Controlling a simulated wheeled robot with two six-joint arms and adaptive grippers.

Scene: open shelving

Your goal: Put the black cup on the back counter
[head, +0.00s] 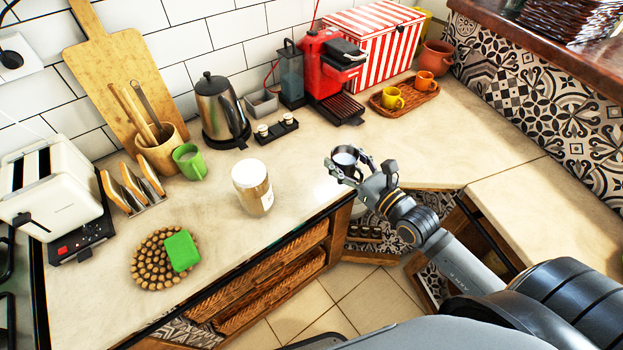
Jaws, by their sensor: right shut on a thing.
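My right gripper (352,174) is shut on the black cup (345,158). The cup looks upright, with its open mouth facing up and a pale inside. The gripper's fingers hide part of its wall. The cup shows against the front edge of the back counter (310,185); I cannot tell whether it touches the counter or is held above it. My left gripper is not in view.
A glass jar (253,188) stands left of the cup. Behind are a kettle (221,111), a small double holder (276,129), a red coffee machine (332,72) and a wooden tray (418,98) with two cups. Bare counter lies between them.

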